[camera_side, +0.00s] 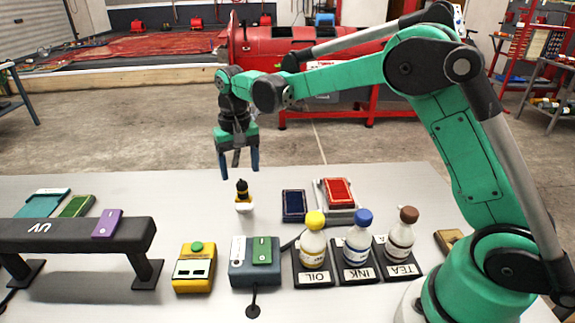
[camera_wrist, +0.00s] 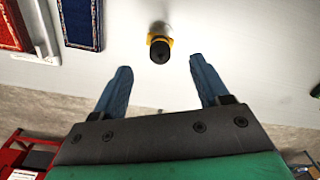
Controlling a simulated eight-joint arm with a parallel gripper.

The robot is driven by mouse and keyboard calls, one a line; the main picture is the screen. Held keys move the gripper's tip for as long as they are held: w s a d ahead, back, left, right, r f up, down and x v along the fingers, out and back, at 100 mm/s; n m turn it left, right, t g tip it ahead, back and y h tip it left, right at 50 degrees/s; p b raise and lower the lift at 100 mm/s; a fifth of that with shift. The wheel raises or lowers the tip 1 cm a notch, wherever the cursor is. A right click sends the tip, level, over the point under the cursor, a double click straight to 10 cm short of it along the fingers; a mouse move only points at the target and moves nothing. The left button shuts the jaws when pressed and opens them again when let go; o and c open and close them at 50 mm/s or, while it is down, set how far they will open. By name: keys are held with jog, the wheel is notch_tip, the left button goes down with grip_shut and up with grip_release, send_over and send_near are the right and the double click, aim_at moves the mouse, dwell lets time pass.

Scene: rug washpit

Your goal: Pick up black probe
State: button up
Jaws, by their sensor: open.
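The black probe (camera_side: 242,190) stands upright on the pale table, with a black top, a yellow band and a white lower part or holder. The wrist view shows the black probe (camera_wrist: 159,50) from above, just beyond the gap between my fingertips. My gripper (camera_side: 238,165) is above the probe, fingers pointing down, clear of it. The wrist view shows my gripper (camera_wrist: 160,66) with its two blue fingers wide apart and nothing between them.
A dark blue pad (camera_side: 293,205) and a red pad (camera_side: 339,192) lie right of the probe. Bottles labelled OIL (camera_side: 313,240), INK (camera_side: 358,240) and TEA (camera_side: 400,238) stand nearer. A yellow device (camera_side: 194,270) and black UV bench (camera_side: 75,233) are front left. Table around the probe is clear.

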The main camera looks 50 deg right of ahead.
aim_at(241, 183)
jog(key=shift+f, duration=2.8)
grip_shut()
